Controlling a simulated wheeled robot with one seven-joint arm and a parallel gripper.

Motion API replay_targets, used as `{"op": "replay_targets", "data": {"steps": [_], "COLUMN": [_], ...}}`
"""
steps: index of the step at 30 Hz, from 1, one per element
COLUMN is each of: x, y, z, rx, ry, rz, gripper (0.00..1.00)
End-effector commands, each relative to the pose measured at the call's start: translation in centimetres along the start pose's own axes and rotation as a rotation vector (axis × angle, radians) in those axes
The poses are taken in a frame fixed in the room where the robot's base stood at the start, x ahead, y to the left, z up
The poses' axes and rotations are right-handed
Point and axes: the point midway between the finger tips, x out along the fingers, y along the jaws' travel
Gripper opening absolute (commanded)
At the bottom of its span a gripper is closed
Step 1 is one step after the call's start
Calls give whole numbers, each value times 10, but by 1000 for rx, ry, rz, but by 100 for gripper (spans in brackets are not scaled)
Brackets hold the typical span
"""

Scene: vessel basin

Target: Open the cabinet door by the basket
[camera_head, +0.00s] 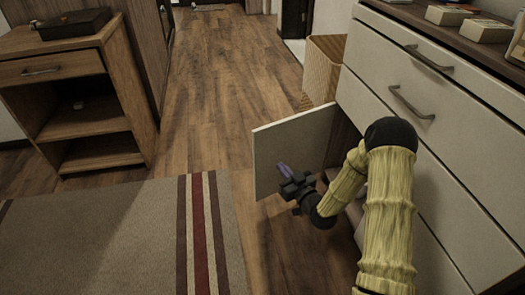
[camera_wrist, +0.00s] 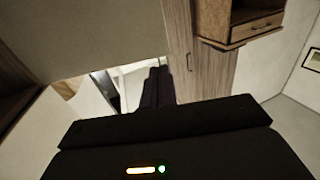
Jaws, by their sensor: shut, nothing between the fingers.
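The cabinet door (camera_head: 290,150) is a pale flat panel standing swung out from the cabinet (camera_head: 350,95), low at its far end near the basket. A dark opening shows between the door and the drawers. The woven basket (camera_head: 324,68) stands on the floor just beyond the door. My gripper (camera_head: 283,169) is shut and empty, in front of the door's near face; I cannot tell whether it touches. In the wrist view the dark fingers (camera_wrist: 157,88) are together, with a large pale panel (camera_wrist: 85,38) close at upper left.
The cabinet's drawers with dark handles (camera_head: 411,103) line the right side. A wooden shelf unit (camera_head: 75,85) stands at left, and a striped rug (camera_head: 120,240) lies in front. The wooden floor (camera_head: 215,85) between is clear.

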Motion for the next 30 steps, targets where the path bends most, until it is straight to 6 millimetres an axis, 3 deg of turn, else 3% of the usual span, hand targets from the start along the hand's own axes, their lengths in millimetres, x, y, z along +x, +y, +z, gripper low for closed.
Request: {"op": "replay_targets", "data": {"steps": [11,30], "x": [9,114], "y": [0,0], "z": [0,4], "rx": [-2,-3], "ry": [1,1], "rz": [-1,0], "gripper": [0,0]}}
